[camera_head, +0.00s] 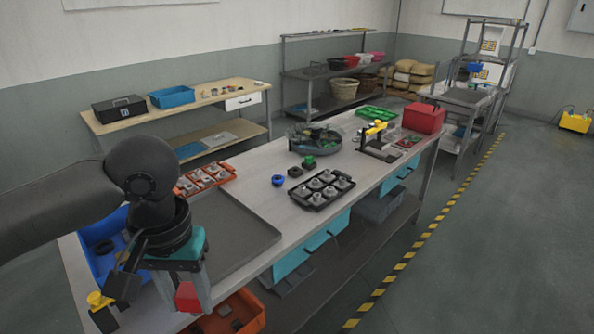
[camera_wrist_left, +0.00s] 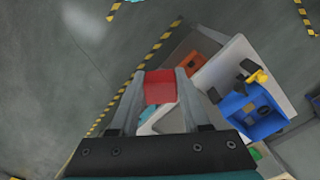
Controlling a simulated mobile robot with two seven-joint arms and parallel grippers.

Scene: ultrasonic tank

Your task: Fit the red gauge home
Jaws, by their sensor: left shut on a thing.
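The red gauge (camera_head: 187,297) shows as a small red block between the fingertips of my left gripper (camera_head: 186,292). The gripper is shut on it and holds it in front of the near bench edge, apart from the bench. In the left wrist view the red block (camera_wrist_left: 160,87) sits between the two grey fingers, with floor and part of the bench beyond. The fingers hide its sides. I cannot tell which place receives the gauge.
A blue bin (camera_head: 91,236) and a dark tray (camera_head: 262,236) lie on the bench near my left arm. A black part with a yellow knob (camera_head: 98,300) is left of the gripper. An orange bin (camera_head: 250,312) is below. A black tray of grey parts (camera_head: 318,205) stands farther along.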

